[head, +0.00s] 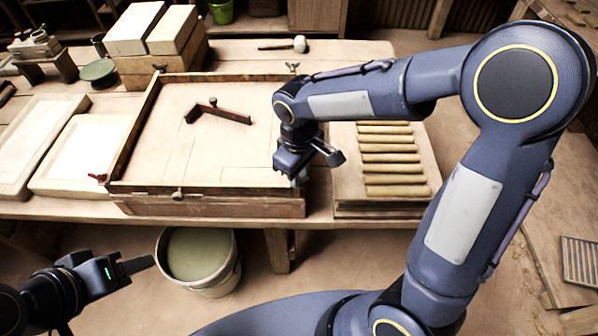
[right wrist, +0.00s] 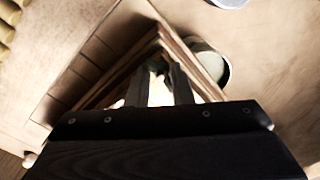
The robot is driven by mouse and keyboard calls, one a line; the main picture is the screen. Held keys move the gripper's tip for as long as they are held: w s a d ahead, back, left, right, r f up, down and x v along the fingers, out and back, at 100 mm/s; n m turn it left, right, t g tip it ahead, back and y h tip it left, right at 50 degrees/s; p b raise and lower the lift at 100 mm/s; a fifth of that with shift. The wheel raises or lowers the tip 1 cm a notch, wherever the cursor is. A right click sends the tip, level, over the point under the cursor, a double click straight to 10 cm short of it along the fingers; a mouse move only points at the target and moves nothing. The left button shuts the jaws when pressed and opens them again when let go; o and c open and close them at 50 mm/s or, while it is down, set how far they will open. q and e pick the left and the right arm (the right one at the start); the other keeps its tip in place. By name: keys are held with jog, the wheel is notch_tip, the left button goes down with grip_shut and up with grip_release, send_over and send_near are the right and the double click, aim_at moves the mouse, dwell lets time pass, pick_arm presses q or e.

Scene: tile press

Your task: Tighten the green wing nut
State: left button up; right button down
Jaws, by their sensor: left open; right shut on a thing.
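My right gripper (head: 297,179) reaches down at the front right corner of the tile press (head: 205,205). In the right wrist view its two fingers (right wrist: 163,85) straddle a small part at that corner. A little green shows between the fingertips, and the gripper is shut on it as the green wing nut (right wrist: 158,68); fingers and gripper hide most of it. How far it is turned cannot be seen. My left gripper (head: 136,270) is open and empty, low at the left, in front of the table and away from the press.
A dark angled tool (head: 218,112) lies on the press. A ribbed board (head: 388,160) lies to the right. A bucket (head: 198,285) stands below.

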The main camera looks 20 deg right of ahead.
dwell(0.3)
jog(key=c, duration=1.4)
grip_release()
jog(key=shift+o, duration=0.2)
notch_tip(320, 180, up, 8)
jog(key=shift+f, duration=0.1)
jog(key=s+d+m+t+y, duration=0.2)
jog(key=s+d+m, duration=0.2)
jog(key=s, duration=0.4)
jog(key=s+d+m+t+y, duration=0.1)
jog(key=s+d+m+t, duration=0.2)
jog(key=s, duration=0.5)
jog(key=shift+d+r+m+t+y, duration=0.3)
jog(key=shift+d+m+y, duration=0.1)
jog(key=shift+d+m, duration=0.6)
